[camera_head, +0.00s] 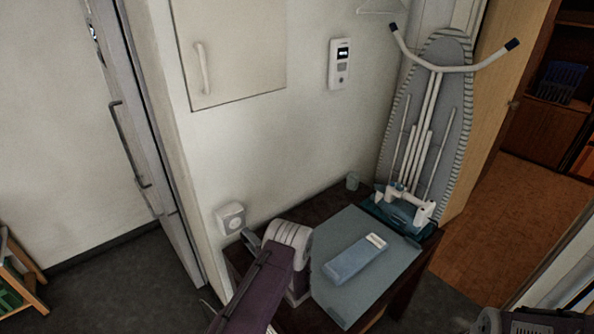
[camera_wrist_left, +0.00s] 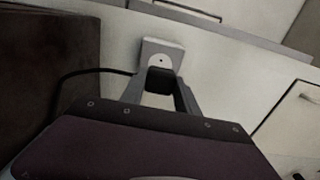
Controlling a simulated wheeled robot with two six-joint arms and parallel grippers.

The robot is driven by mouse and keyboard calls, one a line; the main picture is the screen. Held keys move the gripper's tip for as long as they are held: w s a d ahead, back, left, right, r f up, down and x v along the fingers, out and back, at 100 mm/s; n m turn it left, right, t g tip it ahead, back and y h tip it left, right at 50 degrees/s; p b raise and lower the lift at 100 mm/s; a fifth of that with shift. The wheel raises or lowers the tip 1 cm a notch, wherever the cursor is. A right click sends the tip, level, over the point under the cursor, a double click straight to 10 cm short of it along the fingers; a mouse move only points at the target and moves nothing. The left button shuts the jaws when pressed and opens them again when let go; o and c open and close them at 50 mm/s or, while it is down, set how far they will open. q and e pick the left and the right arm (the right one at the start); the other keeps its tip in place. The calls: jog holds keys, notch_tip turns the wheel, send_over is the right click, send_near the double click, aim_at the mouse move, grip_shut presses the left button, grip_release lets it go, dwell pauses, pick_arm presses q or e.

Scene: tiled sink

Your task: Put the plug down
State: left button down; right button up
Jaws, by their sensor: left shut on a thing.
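The plug (camera_wrist_left: 160,79) is a small black block with a dark cable running off to the left in the left wrist view. My left gripper (camera_wrist_left: 161,84) is shut on it, one grey finger on each side. The white wall socket (camera_wrist_left: 163,54) shows just beyond the plug; I cannot tell whether they touch. In the head view the left gripper (camera_head: 249,238) is just right of and below the socket (camera_head: 231,218), over the table's left corner. The plug itself cannot be made out there. My right gripper is not in view; only part of what seems my right arm shows at bottom right.
A dark table (camera_head: 323,206) stands against the wall, with a grey-blue mat (camera_head: 386,265) and a blue box (camera_head: 354,261) on it. An ironing board (camera_head: 431,110) leans at the right. The mat's right part is clear.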

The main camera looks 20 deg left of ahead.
pick_arm(q)
jog(key=d+m+t+h, duration=0.4)
jog(key=d+t, duration=0.1)
jog(key=d, duration=1.6)
jog(key=v, duration=0.8)
jog(key=s+a+r+n+g+y, duration=0.1)
jog(key=s+a+r+g+y, duration=0.1)
jog(key=s+a, duration=0.3)
jog(key=shift+s+n+p, duration=0.3)
jog(key=shift+s+n, duration=0.1)
jog(key=shift+s, duration=0.3)
jog(key=shift+f, duration=0.1)
